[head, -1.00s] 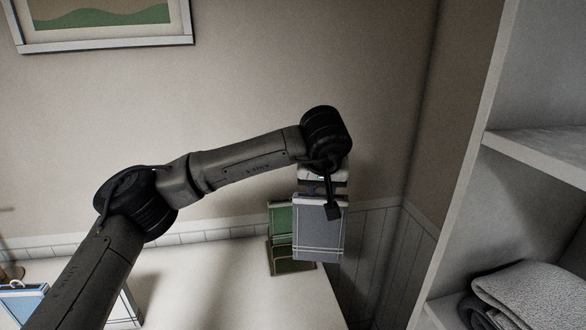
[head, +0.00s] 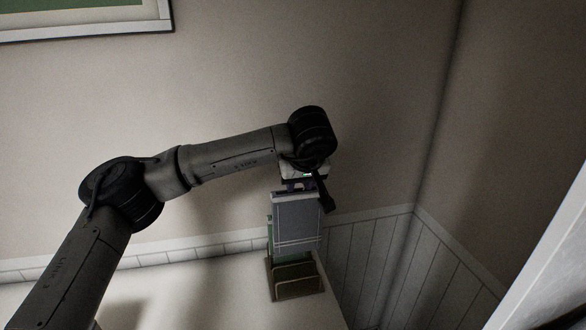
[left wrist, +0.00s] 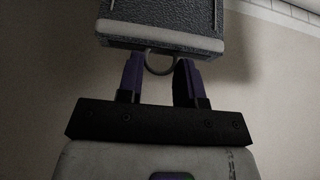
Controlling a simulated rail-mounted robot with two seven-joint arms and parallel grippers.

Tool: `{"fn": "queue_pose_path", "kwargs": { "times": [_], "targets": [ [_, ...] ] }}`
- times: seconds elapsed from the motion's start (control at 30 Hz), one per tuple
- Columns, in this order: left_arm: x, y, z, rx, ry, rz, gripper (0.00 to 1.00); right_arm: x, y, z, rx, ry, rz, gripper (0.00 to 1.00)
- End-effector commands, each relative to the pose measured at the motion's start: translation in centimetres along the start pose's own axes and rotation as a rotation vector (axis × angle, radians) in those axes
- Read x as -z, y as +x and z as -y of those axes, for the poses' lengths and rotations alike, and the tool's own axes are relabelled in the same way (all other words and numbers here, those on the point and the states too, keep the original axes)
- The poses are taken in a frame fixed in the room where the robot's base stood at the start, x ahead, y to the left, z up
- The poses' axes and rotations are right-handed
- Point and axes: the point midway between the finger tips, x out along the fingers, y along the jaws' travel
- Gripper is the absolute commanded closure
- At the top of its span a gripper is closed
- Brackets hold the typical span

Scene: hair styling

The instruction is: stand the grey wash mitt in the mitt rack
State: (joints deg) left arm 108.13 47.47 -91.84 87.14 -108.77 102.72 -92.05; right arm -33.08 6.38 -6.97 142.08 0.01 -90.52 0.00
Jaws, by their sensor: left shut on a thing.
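The grey wash mitt (head: 297,225) hangs upright below my left gripper (head: 299,187), which is shut on its top end. In the left wrist view, the two purple fingers of the gripper (left wrist: 159,66) stand on either side of a loop at the end of the mitt (left wrist: 165,25). The mitt rack (head: 296,292) stands on the counter's right end. The mitt is above the rack in the picture; its lower edge shows near the rack's back part, and I cannot tell whether they touch. A green mitt (head: 269,238) is in the rack, partly hidden behind the grey one. My right gripper is not in view.
The pale counter (head: 200,300) is clear left of the rack and ends just right of it. A panelled wall (head: 375,260) rises behind and to the right. A pale edge (head: 540,270) cuts across the lower right corner.

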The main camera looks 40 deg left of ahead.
Motion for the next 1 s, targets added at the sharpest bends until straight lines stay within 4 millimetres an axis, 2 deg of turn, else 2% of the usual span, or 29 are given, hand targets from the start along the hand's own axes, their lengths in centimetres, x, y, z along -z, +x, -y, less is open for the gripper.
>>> {"fn": "queue_pose_path", "kwargs": {
  "times": [0.47, 0.67, 1.0],
  "targets": [
    [0.0, 0.0, 0.0, 0.000, 0.001, 0.000, 0.90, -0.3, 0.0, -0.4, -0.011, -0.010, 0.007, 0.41],
    [-0.1, -0.4, 0.0, 0.001, -0.001, -0.001, 0.90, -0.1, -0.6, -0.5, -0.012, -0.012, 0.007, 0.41],
    [-1.4, 2.0, 0.0, 0.001, -0.002, -0.001, 0.90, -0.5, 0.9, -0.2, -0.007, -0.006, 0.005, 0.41]
  ]
}}
